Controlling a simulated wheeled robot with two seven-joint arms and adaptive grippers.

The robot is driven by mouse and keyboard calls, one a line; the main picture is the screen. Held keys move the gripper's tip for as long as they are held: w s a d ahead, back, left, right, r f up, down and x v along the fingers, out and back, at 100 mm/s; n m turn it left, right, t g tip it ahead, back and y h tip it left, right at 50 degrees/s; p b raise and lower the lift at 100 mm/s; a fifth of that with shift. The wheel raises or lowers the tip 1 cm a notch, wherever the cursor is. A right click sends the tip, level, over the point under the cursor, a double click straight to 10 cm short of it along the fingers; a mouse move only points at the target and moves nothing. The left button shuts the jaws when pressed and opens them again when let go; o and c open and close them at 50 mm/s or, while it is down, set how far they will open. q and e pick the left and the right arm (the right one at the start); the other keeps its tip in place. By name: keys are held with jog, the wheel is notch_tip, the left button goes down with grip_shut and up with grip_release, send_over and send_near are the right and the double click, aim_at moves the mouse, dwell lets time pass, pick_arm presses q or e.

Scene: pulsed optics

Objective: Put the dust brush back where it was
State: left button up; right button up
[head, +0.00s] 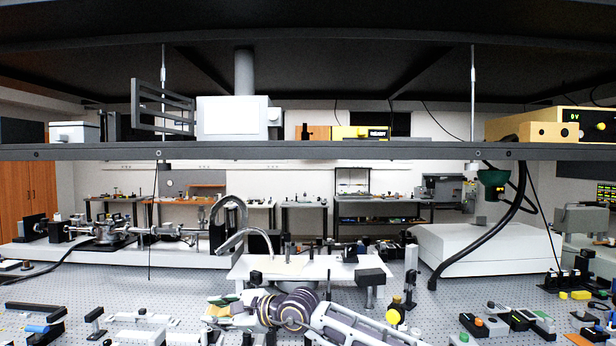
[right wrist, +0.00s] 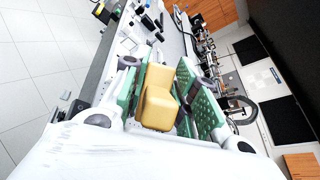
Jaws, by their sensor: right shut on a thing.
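My right gripper (head: 222,304) is low in the head view, left of centre, with its arm coming in from the right. In the right wrist view the gripper (right wrist: 168,98) is shut on a tan-yellow blocky thing (right wrist: 160,98) between its green pads. This looks like the dust brush, seen from behind; no bristles show. In the head view the held thing is too small and covered to make out. My left gripper is not in view.
A perforated optics table (head: 400,322) spreads below a dark overhead shelf (head: 350,151). A white raised plate (head: 250,268) stands behind my right arm. Small optics parts lie at the left, and several coloured blocks (head: 500,322) lie at the right. A black hose (head: 480,257) hangs at the right.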

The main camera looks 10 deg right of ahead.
jog(key=s+d+r+m+g+h, duration=0.15)
jog(key=s+r, duration=0.25)
jog(key=r, duration=0.5)
jog(key=s+d+r+g+h+p, duration=0.1)
jog(key=s+r+h, duration=0.15)
jog(key=r, duration=0.65)
jog(key=s+d+r+m+g+h, duration=0.15)
jog(key=s+r, duration=0.35)
jog(key=r, duration=0.5)
jog(key=s+d+r+m+h, duration=0.1)
jog(key=s+d+r, duration=0.5)
jog(key=s, duration=0.4)
jog(key=s+d+r+m+g+h+p, duration=0.1)
jog(key=s+d+r+m, duration=0.1)
jog(key=s+d+r, duration=0.4)
jog(key=s+d+r+m+h, duration=0.1)
jog(key=s+d+r+m, duration=0.1)
jog(key=s+d+r, duration=0.4)
jog(key=s+r, duration=0.5)
jog(key=s, duration=0.2)
jog(key=shift+s+g+p, duration=0.3)
jog(key=shift+g+p, duration=0.05)
jog(key=shift+g, duration=0.05)
